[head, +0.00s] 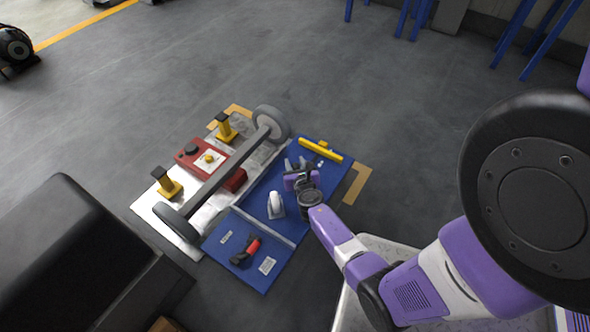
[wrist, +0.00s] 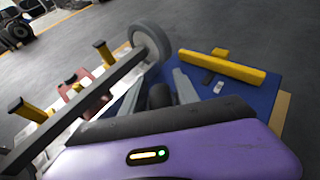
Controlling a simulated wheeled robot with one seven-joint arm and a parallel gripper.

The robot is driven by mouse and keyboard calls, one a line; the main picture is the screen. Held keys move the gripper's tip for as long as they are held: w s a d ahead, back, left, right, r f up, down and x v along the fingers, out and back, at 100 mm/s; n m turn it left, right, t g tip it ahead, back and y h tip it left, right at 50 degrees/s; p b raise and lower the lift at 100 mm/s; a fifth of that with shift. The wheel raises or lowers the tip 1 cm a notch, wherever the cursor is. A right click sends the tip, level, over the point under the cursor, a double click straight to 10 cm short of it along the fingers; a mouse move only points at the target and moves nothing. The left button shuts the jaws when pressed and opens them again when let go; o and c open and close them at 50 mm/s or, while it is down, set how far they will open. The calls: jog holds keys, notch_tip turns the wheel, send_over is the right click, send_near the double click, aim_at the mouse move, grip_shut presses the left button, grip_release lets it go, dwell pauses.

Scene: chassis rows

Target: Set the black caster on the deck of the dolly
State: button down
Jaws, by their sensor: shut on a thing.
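My gripper (wrist: 158,92) is shut on a dark rounded thing, the black caster (wrist: 160,97), seen between the two grey fingers in the wrist view. Its lower part is hidden by my purple gripper body. In the head view my gripper (head: 297,165) is over the far part of a blue panel (head: 283,238), and the caster cannot be made out there. A grey axle bar (head: 228,168) with a large grey wheel at each end lies left of my gripper, over a pale, scuffed board (head: 150,207). I cannot tell for sure which of these is the dolly.
A white caster (head: 275,205) stands on the blue panel. A red and black tool (head: 246,251) and labels lie nearer. A yellow bar (head: 321,150) lies at the far edge. A black block (head: 75,255) is at left.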

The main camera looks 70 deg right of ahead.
jog(key=shift+f, duration=0.7)
jog(key=shift+f+b, duration=0.15)
jog(key=shift+b, duration=0.25)
jog(key=c, duration=0.9)
grip_release()
